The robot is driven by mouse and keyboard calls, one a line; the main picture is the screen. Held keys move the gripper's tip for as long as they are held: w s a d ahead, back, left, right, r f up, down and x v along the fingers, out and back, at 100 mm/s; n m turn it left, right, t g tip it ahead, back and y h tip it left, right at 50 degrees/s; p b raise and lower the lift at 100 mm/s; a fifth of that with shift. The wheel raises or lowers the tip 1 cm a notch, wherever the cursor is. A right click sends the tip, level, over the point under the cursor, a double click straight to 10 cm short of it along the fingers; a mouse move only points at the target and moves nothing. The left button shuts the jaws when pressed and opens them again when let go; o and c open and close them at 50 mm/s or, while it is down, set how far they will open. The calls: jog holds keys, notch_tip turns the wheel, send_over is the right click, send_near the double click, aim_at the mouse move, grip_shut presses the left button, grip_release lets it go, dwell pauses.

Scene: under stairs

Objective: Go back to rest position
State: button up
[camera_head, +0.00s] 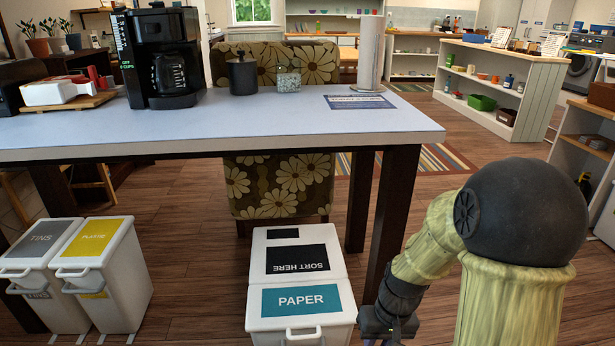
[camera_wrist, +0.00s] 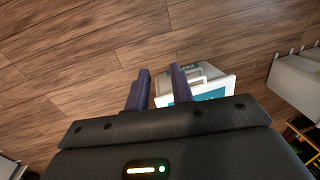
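My gripper shows in the wrist view (camera_wrist: 160,88) with its two dark fingers apart and nothing between them. It points down at the wooden floor. The white bin labelled PAPER (camera_head: 301,310) stands just beyond the right finger; its handle and part of its teal label also show in the wrist view (camera_wrist: 216,84). In the head view my arm hangs low at the right of this bin, and the dark wrist is at the bottom edge. The fingertips are hidden there below the frame.
A table (camera_head: 230,133) bears a coffee maker (camera_head: 163,60), a dark jar (camera_head: 243,76), a glass jar (camera_head: 289,80) and a paper towel roll (camera_head: 371,55). A flowered chair (camera_head: 277,185) stands behind. White bins (camera_head: 122,285) stand at the left. Floor lies open beyond the table's right end.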

jog(key=s+r+t+p, duration=0.1)
jog(key=s+r+p, duration=0.1)
jog(key=r+p, duration=1.8)
jog(key=s+r+t+h+p, duration=0.1)
jog(key=s+r+t+p, duration=0.1)
jog(key=r+p, duration=1.9)
notch_tip(320, 180, up, 7)
jog(key=shift+s+d+f+m+h, duration=0.2)
jog(key=shift+s+d+m+h, duration=0.1)
jog(key=shift+d+m, duration=0.1)
jog(key=shift+w, duration=0.1)
jog(key=shift+c, duration=0.2)
